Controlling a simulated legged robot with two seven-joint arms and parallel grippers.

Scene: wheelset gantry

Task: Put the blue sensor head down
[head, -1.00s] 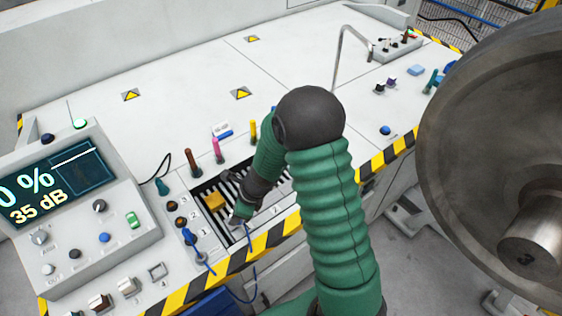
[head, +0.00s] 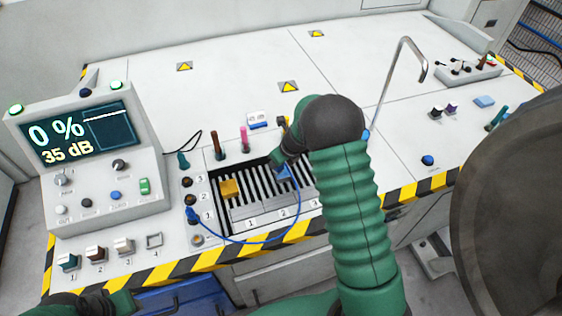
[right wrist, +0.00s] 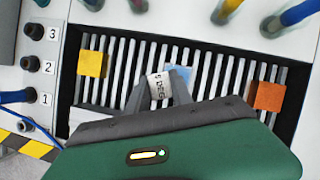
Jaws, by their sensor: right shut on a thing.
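The blue sensor head (head: 283,172) is at the fingertips of my right gripper (head: 287,160), over the middle of the slatted tray (head: 262,207). In the right wrist view the gripper (right wrist: 159,88) is shut around a piece with a white label, seemingly "5 DEG", and the blue of the sensor head (right wrist: 179,77) shows beside the right finger. I cannot tell whether it touches the slats. A blue cable (head: 240,241) loops from socket 1 to it.
A yellow block (head: 229,188) lies left on the slats, an orange block (right wrist: 267,96) right. Upright coloured probes, including a pink one (head: 244,138), stand behind the tray. A display console (head: 88,150) is left, a large metal wheel (head: 515,200) right.

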